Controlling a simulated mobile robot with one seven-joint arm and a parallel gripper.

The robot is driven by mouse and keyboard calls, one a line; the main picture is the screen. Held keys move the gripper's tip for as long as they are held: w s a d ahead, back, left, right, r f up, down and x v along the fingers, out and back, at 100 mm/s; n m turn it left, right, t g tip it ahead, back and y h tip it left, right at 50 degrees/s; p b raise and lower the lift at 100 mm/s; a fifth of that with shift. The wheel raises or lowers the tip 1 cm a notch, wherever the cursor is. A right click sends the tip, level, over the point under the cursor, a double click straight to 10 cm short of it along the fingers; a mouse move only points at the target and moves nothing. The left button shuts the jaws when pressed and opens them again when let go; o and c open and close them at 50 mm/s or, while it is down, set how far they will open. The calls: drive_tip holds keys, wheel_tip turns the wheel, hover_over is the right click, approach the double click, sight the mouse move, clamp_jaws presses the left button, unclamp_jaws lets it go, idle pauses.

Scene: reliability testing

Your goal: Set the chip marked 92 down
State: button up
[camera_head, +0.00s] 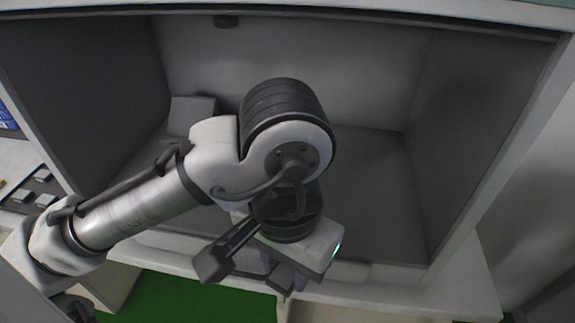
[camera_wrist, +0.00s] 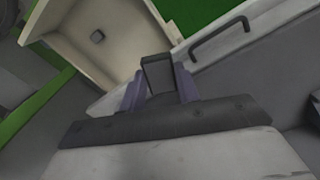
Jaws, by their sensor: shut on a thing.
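My gripper (camera_wrist: 158,88) is shut on a dark grey block-like chip (camera_wrist: 158,72), held between its two purple fingers. No number can be read on it, so I cannot tell whether it is the one marked 92. In the head view my gripper (camera_head: 273,272) points down at the front edge of a grey open-fronted chamber; my arm covers part of the scene.
A dark handle (camera_wrist: 220,38) is on a pale front beside the cream tray. Several small grey pieces sit in a dark rack (camera_head: 38,188) at the far left. A grey box (camera_head: 192,115) stands at the back left of the chamber, whose floor (camera_head: 375,190) is clear on the right.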

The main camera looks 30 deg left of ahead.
drive_tip(key=w+a+p, duration=0.1)
drive_tip(key=w+p, duration=0.3)
drive_tip(key=w, duration=0.2)
drive_tip(key=w+a+f+p, duration=0.1)
drive_tip(key=w+a+p, duration=0.1)
drive_tip(key=w+p, duration=0.3)
drive_tip(key=w+a+f+p, duration=0.1)
drive_tip(key=w+a+p, duration=0.1)
drive_tip(key=w+p, duration=0.2)
drive_tip(key=shift+w+a+f, duration=0.1)
drive_tip(key=shift+w, duration=0.7)
drive_tip(key=shift+w+a+f, duration=0.1)
drive_tip(key=shift+w, duration=0.7)
wheel_tip(320, 180, down, 4)
drive_tip(key=shift+r+p, duration=0.2)
drive_tip(key=shift+p, duration=0.35)
drive_tip(key=shift+w+f+p, duration=0.15)
drive_tip(key=shift+f+p, duration=0.1)
drive_tip(key=shift+p, duration=0.05)
drive_tip(key=shift+f, duration=0.25)
